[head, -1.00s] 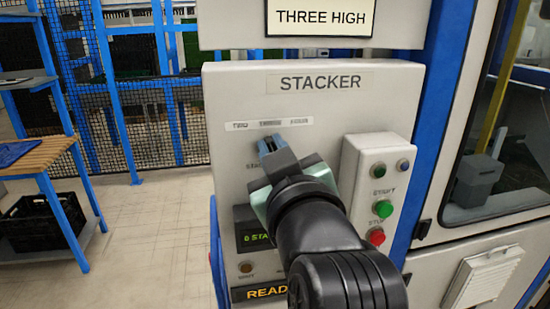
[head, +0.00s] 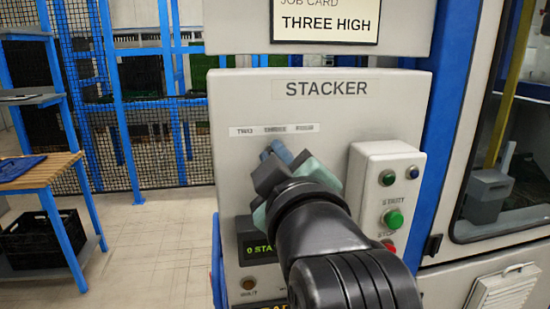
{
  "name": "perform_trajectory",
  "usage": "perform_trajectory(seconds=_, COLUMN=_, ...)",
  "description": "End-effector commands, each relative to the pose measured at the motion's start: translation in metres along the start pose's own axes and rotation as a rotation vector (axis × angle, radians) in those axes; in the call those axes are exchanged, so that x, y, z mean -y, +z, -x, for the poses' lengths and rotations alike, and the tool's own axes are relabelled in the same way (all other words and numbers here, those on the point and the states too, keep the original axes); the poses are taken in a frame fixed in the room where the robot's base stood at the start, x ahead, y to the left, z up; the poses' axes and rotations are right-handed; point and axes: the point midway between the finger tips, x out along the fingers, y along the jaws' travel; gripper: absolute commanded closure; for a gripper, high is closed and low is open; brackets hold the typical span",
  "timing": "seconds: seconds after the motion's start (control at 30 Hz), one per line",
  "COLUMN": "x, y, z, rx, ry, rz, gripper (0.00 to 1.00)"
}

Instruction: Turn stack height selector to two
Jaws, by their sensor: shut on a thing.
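The stacker panel (head: 235,180) is a light grey box headed STACKER. Below the heading is a label strip (head: 275,130) with three small words; the left one looks like TWO, the others are blurred. My gripper (head: 276,153) is at the panel just under the strip, its jaws shut on the stack height selector. My gripper and wrist hide the selector, so its pointing cannot be read. A dark display (head: 257,247) at the lower left shows green text beginning "0 STA".
A job card (head: 325,22) above reads THREE HIGH. A button box (head: 375,165) with a green button (head: 393,219) and a partly hidden red button (head: 389,245) stands close right of my wrist. A wooden-topped bench (head: 40,172) is at the left; the floor between is clear.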

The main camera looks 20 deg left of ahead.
Motion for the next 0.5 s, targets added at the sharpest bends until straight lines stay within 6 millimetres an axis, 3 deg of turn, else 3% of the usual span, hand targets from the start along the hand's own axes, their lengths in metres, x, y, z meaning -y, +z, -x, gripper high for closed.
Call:
perform_trajectory(seconds=0.17, x=0.0003, y=0.0006, z=-0.0001, rx=0.002, ry=-0.001, rz=-0.001, gripper=1.00)
perform_trajectory(seconds=0.2, x=0.0003, y=0.0006, z=-0.0001, rx=0.002, ry=-0.001, rz=-0.001, gripper=0.85)
perform_trajectory(seconds=0.37, x=0.0002, y=0.0005, z=-0.0001, rx=0.001, ry=-0.001, rz=-0.002, gripper=0.56)
perform_trajectory(seconds=0.5, x=0.0001, y=0.0003, z=-0.0001, rx=0.001, ry=0.000, rz=-0.002, gripper=0.56)
